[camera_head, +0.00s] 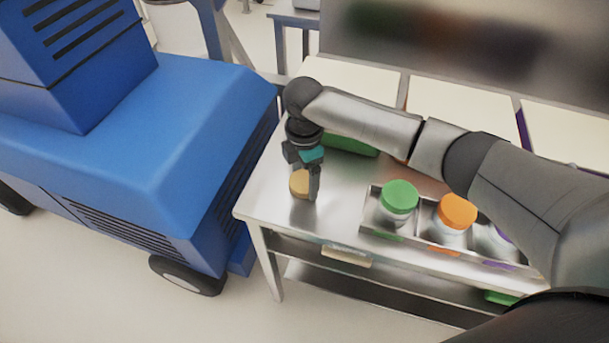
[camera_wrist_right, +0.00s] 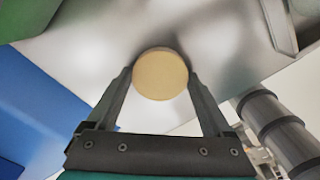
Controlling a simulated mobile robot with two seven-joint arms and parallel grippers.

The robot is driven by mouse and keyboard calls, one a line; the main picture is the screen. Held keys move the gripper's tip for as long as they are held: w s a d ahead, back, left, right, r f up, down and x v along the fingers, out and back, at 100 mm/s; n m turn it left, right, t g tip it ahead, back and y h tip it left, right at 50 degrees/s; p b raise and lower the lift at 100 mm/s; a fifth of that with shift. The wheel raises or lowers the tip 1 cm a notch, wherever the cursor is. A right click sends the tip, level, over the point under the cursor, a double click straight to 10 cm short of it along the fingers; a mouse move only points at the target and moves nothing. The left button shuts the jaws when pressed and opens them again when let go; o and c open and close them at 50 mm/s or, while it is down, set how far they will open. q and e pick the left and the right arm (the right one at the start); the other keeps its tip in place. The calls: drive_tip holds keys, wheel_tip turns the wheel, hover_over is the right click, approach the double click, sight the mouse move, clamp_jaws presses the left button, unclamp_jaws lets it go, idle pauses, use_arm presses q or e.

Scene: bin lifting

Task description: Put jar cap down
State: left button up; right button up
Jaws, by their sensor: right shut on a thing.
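The jar cap (camera_head: 298,183) is a round yellow-tan disc at the left part of the metal table (camera_head: 262,197). My right gripper (camera_head: 307,190) points down and is shut on it. In the right wrist view the cap (camera_wrist_right: 161,74) sits between the two fingertips of my right gripper (camera_wrist_right: 161,85), with the bare metal surface behind it. The cap is at or just above the table top; I cannot tell whether it touches. My left gripper is not in view.
A metal tray (camera_head: 368,222) holds a green-capped jar (camera_head: 399,198), an orange-capped jar (camera_head: 455,213) and one mostly hidden by my arm. A green bin (camera_head: 350,146) stands behind the gripper. A large blue machine (camera_head: 150,130) stands close to the table's left.

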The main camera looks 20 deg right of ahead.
sight(304, 180)
drive_tip(key=shift+f, duration=0.1)
drive_tip(key=o, duration=1.1)
wheel_tip(304, 180, up, 12)
drive_tip(key=shift+r+p, duration=0.15)
drive_tip(key=shift+p, duration=1)
